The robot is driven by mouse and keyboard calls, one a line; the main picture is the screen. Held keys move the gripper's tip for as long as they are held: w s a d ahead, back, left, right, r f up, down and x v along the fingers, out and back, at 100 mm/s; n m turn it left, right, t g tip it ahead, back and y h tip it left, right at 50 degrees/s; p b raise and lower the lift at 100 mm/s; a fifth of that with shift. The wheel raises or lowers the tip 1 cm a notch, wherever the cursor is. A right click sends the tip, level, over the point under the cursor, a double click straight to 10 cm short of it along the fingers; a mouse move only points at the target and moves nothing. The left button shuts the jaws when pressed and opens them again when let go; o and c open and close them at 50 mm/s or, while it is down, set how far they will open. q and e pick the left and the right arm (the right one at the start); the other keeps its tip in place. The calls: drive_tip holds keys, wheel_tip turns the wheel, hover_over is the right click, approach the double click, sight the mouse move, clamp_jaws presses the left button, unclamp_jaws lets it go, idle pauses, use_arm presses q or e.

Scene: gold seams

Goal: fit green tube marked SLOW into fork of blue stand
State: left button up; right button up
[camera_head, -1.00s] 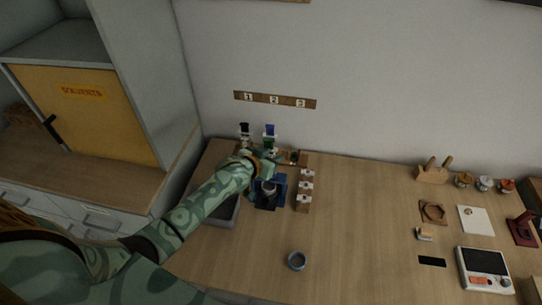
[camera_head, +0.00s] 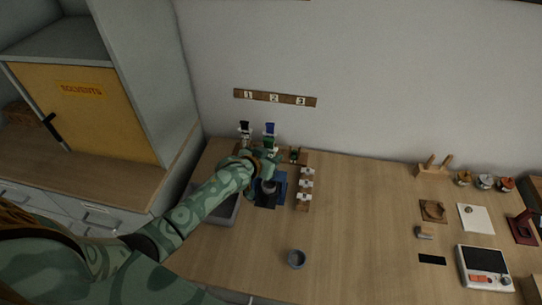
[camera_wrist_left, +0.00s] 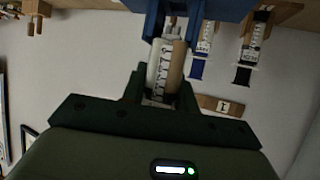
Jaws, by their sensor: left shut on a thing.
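My left gripper (camera_head: 268,161) is just above and behind that cup and is shut on a tube. In the left wrist view the jaws (camera_wrist_left: 163,92) grip the tube (camera_wrist_left: 167,65), which has a white label with dark lettering and a tan side. Its far end lies between the blue fork prongs (camera_wrist_left: 154,20); I cannot tell whether it is fully seated. Its lettering is unreadable, and the jaws hide its near end. My right gripper is not in view.
Black-topped (camera_head: 244,128) and blue-topped tubes (camera_head: 270,130) hang in a rack behind the stand. A rack of small white pieces (camera_head: 305,184) is close on the right, a grey tray (camera_head: 226,209) on the left. A loose grey cup (camera_head: 297,259) stands in front. The table's middle is clear.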

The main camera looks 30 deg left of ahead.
use_arm(q)
drive_tip(key=shift+f, duration=0.55)
idle(0.8)
drive_tip(key=o, duration=1.1)
drive_tip(key=shift+o, duration=0.2)
drive_tip(key=shift+f, duration=0.2)
drive_tip(key=shift+o, duration=0.6)
